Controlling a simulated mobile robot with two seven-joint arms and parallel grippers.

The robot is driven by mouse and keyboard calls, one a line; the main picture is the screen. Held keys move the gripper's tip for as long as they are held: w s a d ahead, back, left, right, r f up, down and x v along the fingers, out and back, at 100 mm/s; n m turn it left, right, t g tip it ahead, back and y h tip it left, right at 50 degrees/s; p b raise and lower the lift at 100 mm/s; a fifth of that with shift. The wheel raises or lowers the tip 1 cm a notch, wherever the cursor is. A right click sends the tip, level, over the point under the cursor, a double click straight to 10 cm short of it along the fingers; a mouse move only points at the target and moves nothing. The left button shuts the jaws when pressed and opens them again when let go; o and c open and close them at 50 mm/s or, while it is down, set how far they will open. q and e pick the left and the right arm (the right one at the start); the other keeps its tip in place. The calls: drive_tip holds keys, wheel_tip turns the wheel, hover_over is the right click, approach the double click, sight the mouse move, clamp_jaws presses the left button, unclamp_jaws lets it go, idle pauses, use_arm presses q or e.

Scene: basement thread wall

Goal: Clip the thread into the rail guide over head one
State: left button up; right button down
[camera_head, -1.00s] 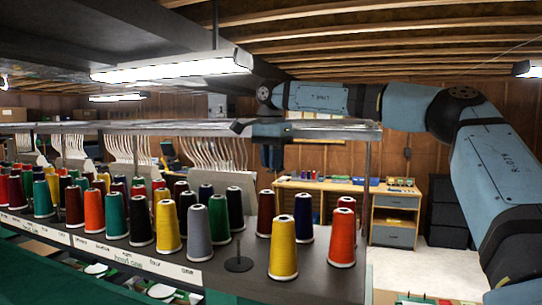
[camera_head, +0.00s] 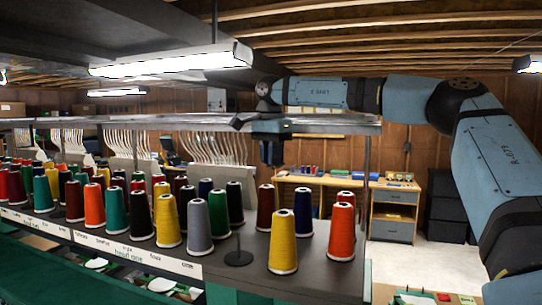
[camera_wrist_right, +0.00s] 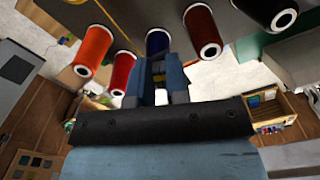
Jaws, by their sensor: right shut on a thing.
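My right gripper (camera_head: 271,155) hangs at the long metal rail (camera_head: 335,125), its fingers pointing down above the rack of spools. In the right wrist view my right gripper (camera_wrist_right: 160,82) is shut on a small yellow piece, which I take to be the thread's held end. The thread itself is too thin to follow in either view. A guide on the rail cannot be made out. The "head one" label (camera_head: 127,253) is on the rack's front edge. My left gripper is not in view.
Thread cones stand on the rack below, including a yellow cone (camera_head: 283,246) and an orange cone (camera_head: 342,234) at its right end. A bare spool peg (camera_head: 238,257) stands left of the yellow cone. A lamp (camera_head: 172,61) hangs above left. A wooden workbench (camera_head: 330,183) is behind.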

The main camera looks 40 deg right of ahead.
drive_tip(key=c, duration=1)
unclamp_jaws()
drive_tip(key=shift+c, duration=0.2)
wheel_tip(320, 180, up, 14)
drive_tip(key=b, duration=0.1)
